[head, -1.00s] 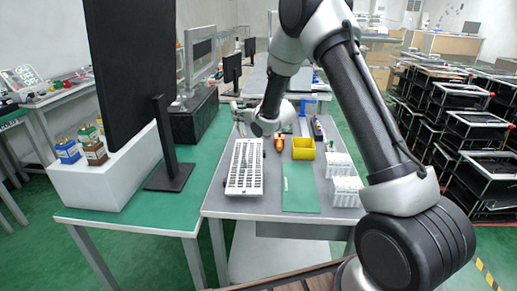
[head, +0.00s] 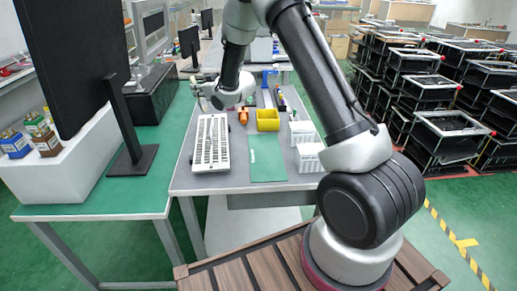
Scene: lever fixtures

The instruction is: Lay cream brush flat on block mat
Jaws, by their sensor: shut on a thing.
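The green mat (head: 267,160) lies flat and bare on the front middle of the grey table; it looks like the block mat. My gripper (head: 199,93) is small and partly hidden at the far left end of my arm, above the back left of the table. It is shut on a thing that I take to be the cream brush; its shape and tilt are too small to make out. The gripper is apart from the mat, behind it and to the left.
A white slotted rack (head: 211,145) lies left of the mat. A yellow bin (head: 268,120) and an orange object (head: 243,115) stand behind it. White racks (head: 308,156) stand to the right. A black monitor (head: 75,65) rises on the left.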

